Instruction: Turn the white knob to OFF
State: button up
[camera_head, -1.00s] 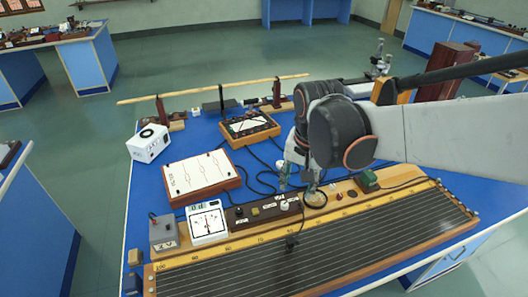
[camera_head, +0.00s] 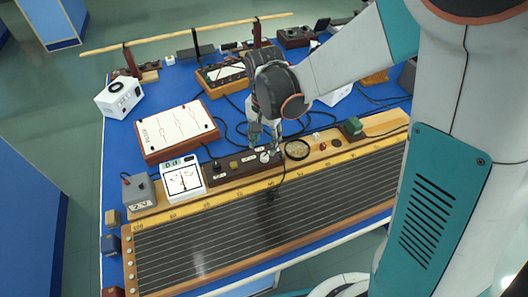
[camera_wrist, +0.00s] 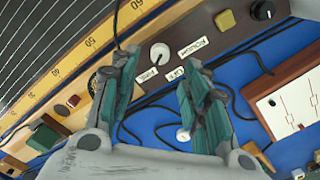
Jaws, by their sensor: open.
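The white knob (camera_head: 265,156) sits on a dark brown box (camera_head: 238,165) at the front of the bench. In the wrist view the knob (camera_wrist: 159,53) is round with a pointer mark, and small white labels (camera_wrist: 192,47) surround it. Their lettering is too small to read surely. My gripper (camera_head: 265,139) points down just behind and above the knob in the head view. In the wrist view my gripper (camera_wrist: 158,72) has its two teal fingers spread apart, with the knob visible between their tips. I see no clear contact with the knob.
The same box carries a yellow button (camera_wrist: 225,20) and a black knob (camera_wrist: 262,9). A white dial meter (camera_head: 183,178), a grey box (camera_head: 138,189) and a white-topped board (camera_head: 178,130) stand to the left. A long wire board (camera_head: 260,225) lies in front. Black cables cross the bench.

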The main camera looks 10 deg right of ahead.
aim_at(265, 155)
notch_tip(265, 155, down, 6)
jog(key=shift+r+b, duration=0.15)
jog(key=shift+b, duration=0.6)
jog(key=shift+c, duration=0.4)
grip_shut()
